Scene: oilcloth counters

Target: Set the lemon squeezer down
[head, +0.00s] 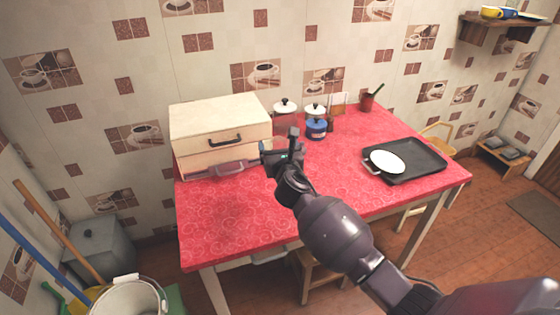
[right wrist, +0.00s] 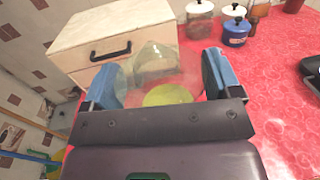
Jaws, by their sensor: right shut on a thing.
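My right gripper (head: 279,152) is over the red-covered table (head: 230,228), near the front right corner of a wooden box. In the right wrist view my right gripper (right wrist: 160,80) has its blue fingers on either side of a clear glass piece with a domed top and a yellow-green part below, which looks like the lemon squeezer (right wrist: 155,62). The gripper is shut on it. Its lower part is hidden by the gripper body, and I cannot tell whether it touches the table. In the head view I cannot clearly make it out. My left gripper is not in view.
The wooden box (head: 220,122) with a black handle stands at the back left. White-lidded jars (head: 285,108) and a blue pot (head: 316,129) stand behind the gripper. A black tray (head: 425,157) with a white oval dish (head: 387,161) lies at the right. The table's front left is clear.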

